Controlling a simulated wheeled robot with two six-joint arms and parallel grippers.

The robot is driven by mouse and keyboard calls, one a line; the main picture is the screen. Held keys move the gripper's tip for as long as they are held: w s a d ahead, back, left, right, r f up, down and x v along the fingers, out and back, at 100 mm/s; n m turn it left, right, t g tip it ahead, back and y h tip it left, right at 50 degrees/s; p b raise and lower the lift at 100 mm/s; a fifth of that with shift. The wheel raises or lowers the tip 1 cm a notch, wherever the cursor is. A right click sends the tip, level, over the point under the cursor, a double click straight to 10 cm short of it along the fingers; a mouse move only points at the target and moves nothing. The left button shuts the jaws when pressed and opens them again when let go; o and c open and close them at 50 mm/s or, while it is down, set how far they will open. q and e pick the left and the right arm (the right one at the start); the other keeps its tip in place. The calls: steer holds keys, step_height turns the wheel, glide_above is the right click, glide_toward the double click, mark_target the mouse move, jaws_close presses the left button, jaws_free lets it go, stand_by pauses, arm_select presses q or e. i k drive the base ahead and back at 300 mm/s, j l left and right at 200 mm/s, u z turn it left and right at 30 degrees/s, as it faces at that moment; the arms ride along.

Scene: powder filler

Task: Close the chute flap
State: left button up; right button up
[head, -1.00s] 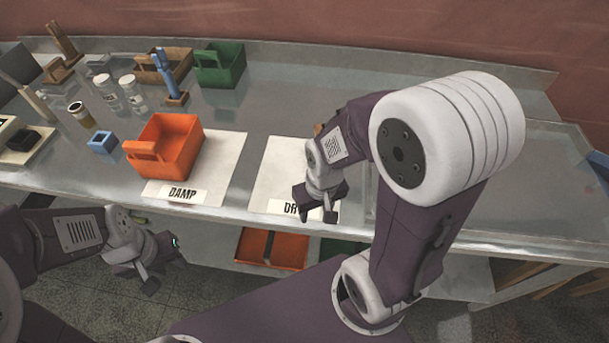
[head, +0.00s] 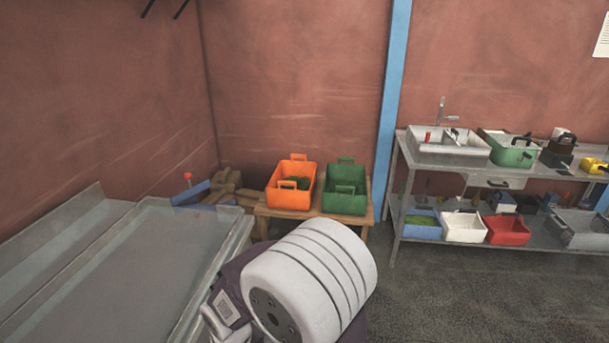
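I see no chute or flap that I can make out in the head view. Neither gripper shows now. Only a white and purple part of my own arm is in view at the bottom middle, and it hides what lies behind it.
A metal bench (head: 120,262) with a raised rim runs along the left. A low wooden table (head: 262,215) holds an orange bin (head: 291,199) and a green bin (head: 345,203). A metal sink bench (head: 395,190) with several bins stands at the right. Grey floor (head: 450,300) is clear in front.

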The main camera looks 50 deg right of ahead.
mark_target(179, 198)
steer(key=z, duration=0.85)
